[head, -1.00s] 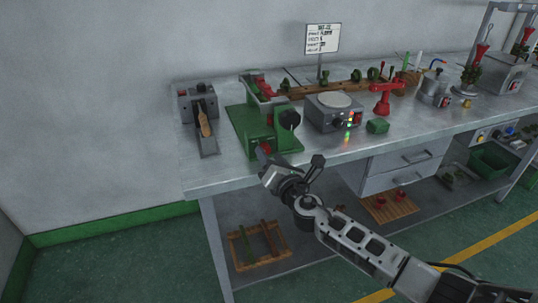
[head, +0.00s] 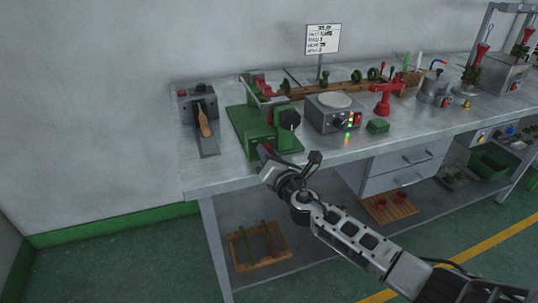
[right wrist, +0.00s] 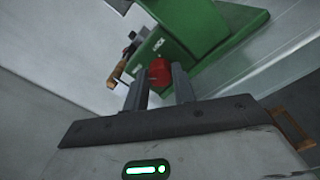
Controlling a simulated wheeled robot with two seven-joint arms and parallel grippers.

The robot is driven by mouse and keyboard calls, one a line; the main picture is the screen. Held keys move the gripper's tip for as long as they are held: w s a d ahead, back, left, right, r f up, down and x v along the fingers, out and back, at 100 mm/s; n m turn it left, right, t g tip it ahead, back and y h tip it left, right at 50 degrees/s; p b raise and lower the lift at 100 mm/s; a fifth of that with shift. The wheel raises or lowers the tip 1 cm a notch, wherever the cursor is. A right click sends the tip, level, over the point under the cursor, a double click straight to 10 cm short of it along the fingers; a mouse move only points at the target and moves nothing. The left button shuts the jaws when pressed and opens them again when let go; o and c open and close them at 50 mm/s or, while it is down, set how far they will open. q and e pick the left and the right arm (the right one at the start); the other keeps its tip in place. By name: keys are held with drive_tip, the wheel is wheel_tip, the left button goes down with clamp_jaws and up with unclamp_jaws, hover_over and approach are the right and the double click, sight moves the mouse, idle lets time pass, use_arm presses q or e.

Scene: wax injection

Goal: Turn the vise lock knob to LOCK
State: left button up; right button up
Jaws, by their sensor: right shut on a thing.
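The green vise (head: 258,135) stands at the front left of the metal workbench. Its red lock knob (right wrist: 160,75) shows in the right wrist view, at the vise's lower edge, beside a green face with small white lettering. My right gripper (right wrist: 159,83) is shut on the red knob, with one finger on each side of it. In the head view my right gripper (head: 265,155) is at the front foot of the vise and hides most of the knob. The knob's exact angle cannot be told. My left gripper is not in view.
A grey block with a wooden-handled tool (head: 204,122) lies left of the vise. A grey box with a round plate and lights (head: 332,115) stands to its right, beside a small green block (head: 377,126). The bench's front edge (head: 240,182) runs close behind my gripper.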

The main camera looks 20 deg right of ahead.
drive_tip(key=shift+f+m+b, duration=0.15)
drive_tip(key=shift+m+b, duration=0.2)
drive_tip(key=shift+m, duration=0.15)
drive_tip(key=m+b, duration=0.2)
drive_tip(key=m, duration=0.1)
drive_tip(key=m+b, duration=0.2)
drive_tip(key=m, duration=0.6)
drive_tip(key=shift+t+h+b, duration=0.3)
drive_tip(key=shift+b, duration=0.1)
drive_tip(key=m, duration=0.3)
drive_tip(key=shift+m, duration=0.3)
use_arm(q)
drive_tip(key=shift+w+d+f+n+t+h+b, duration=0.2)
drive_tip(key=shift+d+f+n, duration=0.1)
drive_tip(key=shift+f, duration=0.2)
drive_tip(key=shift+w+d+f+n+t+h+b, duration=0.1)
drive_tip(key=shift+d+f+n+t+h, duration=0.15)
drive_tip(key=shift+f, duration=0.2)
use_arm(e)
drive_tip(key=shift+m, duration=1.2)
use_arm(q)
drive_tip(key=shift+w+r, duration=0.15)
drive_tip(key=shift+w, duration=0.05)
use_arm(e)
drive_tip(key=shift+m, duration=0.3)
